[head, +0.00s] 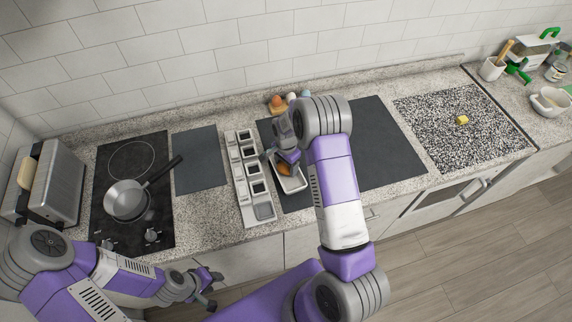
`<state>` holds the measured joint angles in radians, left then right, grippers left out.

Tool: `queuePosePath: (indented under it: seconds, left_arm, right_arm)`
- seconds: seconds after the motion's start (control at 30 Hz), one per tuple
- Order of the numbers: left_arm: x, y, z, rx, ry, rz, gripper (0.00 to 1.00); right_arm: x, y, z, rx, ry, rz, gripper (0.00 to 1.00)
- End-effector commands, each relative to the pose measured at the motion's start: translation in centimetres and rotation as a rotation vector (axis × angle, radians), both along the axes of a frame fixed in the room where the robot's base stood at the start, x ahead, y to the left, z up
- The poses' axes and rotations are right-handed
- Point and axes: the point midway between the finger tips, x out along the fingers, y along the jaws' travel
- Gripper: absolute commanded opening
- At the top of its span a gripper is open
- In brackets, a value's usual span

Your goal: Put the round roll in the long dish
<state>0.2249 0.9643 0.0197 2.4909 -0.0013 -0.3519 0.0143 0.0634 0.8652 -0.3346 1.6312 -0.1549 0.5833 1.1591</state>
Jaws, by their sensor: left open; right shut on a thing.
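The long dish (300,184) is a white, rectangular dish on the dark mat in the middle of the counter. A golden-brown roll (284,170) shows at the dish, partly hidden by my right gripper. My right gripper (287,163) points down over the dish and is shut on the roll. I cannot tell whether the roll touches the dish's bottom. My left gripper (212,288) is open and empty, low in front of the counter's edge.
A white compartment rack (241,190) stands just left of the dish. A pan (126,199) sits on the hob at left, beside a toaster (55,186). Egg-like items (277,101) stand behind the dish. The dark mat (385,150) is clear to the right.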

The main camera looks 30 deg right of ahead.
Motion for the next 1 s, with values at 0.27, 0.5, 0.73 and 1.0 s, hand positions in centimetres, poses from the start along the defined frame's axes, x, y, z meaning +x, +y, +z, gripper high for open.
queuePosePath:
  seconds: [0.27, 0.5, 0.73, 1.0]
  left_arm:
    - [0.0, 0.0, 0.0, 0.0, 0.0, 0.0, 0.43]
    - [0.0, 0.0, -0.3, 0.0, 0.0, 0.0, 0.43]
    - [0.0, 0.0, -0.3, 0.0, 0.0, 0.0, 0.43]
    - [0.0, 0.0, 0.1, 0.0, 0.0, 0.0, 0.43]
  right_arm:
    - [0.0, 0.0, -0.6, 0.0, -0.001, 0.0, 0.36]
    - [0.0, 0.0, -0.9, 0.0, -0.001, 0.0, 0.83]
    - [0.0, 0.0, -0.9, 0.0, -0.001, 0.0, 0.95]
    - [0.1, 0.0, 0.1, 0.0, -0.004, 0.0, 0.95]
